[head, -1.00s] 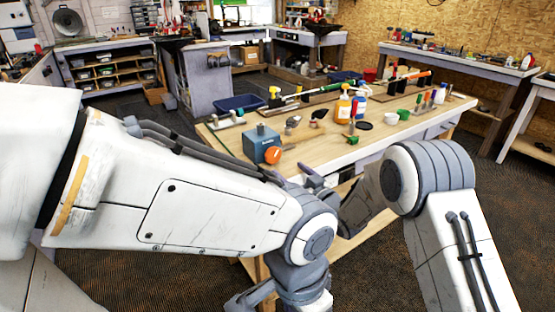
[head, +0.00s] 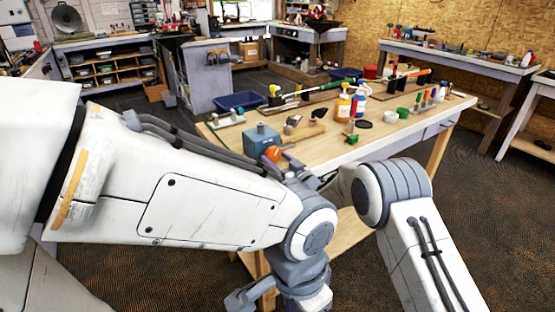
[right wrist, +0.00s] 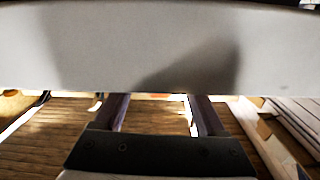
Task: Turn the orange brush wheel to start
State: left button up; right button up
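The orange brush wheel (head: 273,153) is on the front of a small blue-grey box (head: 260,138) at the near left part of the workbench. My right gripper (head: 286,161) reaches in from the right, beside and just right of the wheel; my left arm partly hides it. In the right wrist view its two fingers (right wrist: 162,112) stand apart with nothing seen between them. I cannot tell whether a finger touches the wheel. My left gripper (head: 245,300) hangs low in front of the bench, partly cut off by the bottom edge; its opening is unclear.
My left arm crosses close in front of the box. In the right wrist view a large white surface (right wrist: 90,45) fills the top.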

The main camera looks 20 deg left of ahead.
jog(key=c, duration=0.7)
jog(key=shift+f+n+b, duration=0.2)
jog(key=shift+n+b, duration=0.6)
jog(key=shift+b, duration=0.35)
jog(key=shift+c, duration=0.2)
jog(key=n+b, duration=0.2)
jog(key=shift+b, duration=0.35)
jog(key=shift+r+n+b, duration=0.15)
jog(key=shift+n+b, duration=1.25)
jog(key=shift+b, duration=0.1)
jog(key=o, duration=1.3)
jog(key=shift+o, duration=0.2)
